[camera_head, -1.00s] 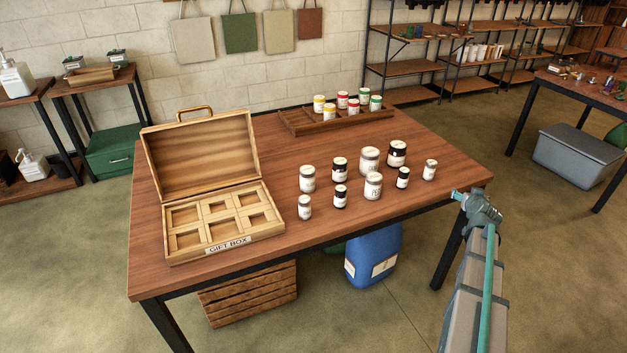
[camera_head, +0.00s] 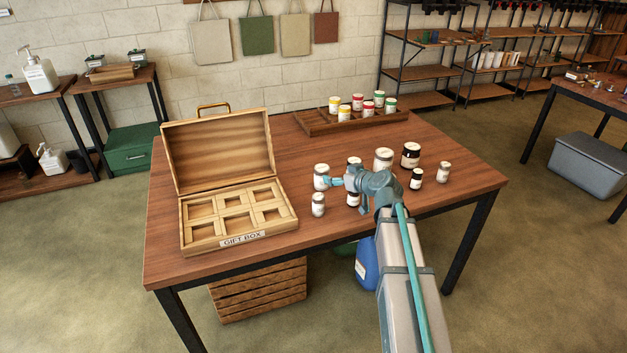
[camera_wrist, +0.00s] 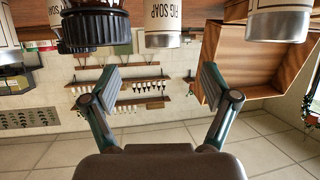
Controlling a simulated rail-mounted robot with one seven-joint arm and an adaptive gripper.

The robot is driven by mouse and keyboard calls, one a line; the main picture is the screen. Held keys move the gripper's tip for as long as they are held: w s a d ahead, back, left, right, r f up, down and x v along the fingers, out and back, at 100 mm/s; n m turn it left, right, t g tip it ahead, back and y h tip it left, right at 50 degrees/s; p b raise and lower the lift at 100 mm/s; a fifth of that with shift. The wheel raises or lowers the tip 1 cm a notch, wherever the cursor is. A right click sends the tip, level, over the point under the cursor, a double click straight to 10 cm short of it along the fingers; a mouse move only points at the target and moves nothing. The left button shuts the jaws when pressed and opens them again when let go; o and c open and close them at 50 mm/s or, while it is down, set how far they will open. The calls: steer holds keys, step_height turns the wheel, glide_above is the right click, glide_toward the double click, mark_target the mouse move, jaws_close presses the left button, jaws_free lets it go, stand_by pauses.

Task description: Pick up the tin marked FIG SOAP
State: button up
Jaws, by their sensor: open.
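The tin marked FIG SOAP (camera_wrist: 164,22) shows at the top middle of the wrist view, which is upside down; its metal lid points down in the picture and part of its body is cut off. My gripper (camera_wrist: 158,83) is open and empty, and the tin lies beyond the gap between its fingers, apart from them. In the head view my gripper (camera_head: 333,182) reaches over the table among several tins, close to a white tin (camera_head: 321,170). My arm hides some tins there, and I cannot tell which tin is FIG SOAP in that view.
A black-lidded jar (camera_wrist: 95,28) and another metal-lidded tin (camera_wrist: 281,22) flank it in the wrist view. The open gift box (camera_head: 188,235) stands left on the table. A wooden tray (camera_head: 350,126) of colour-lidded tins stands behind. Table space at the right (camera_head: 475,185) is clear.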

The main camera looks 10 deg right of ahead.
mark_target(326, 171)
steer(key=p+x, duration=0.1)
steer(key=x, duration=0.4)
steer(key=shift+a, duration=0.25)
steer(key=shift+f+p+x, duration=0.1)
steer(key=shift+p+x, duration=0.3)
steer(key=shift+x, duration=1.05)
steer(key=shift+f+p+x, duration=0.15)
steer(key=shift+p+x, duration=0.2)
steer(key=shift+x, duration=1.05)
steer(key=shift+s, duration=0.1)
steer(key=c, duration=1.3)
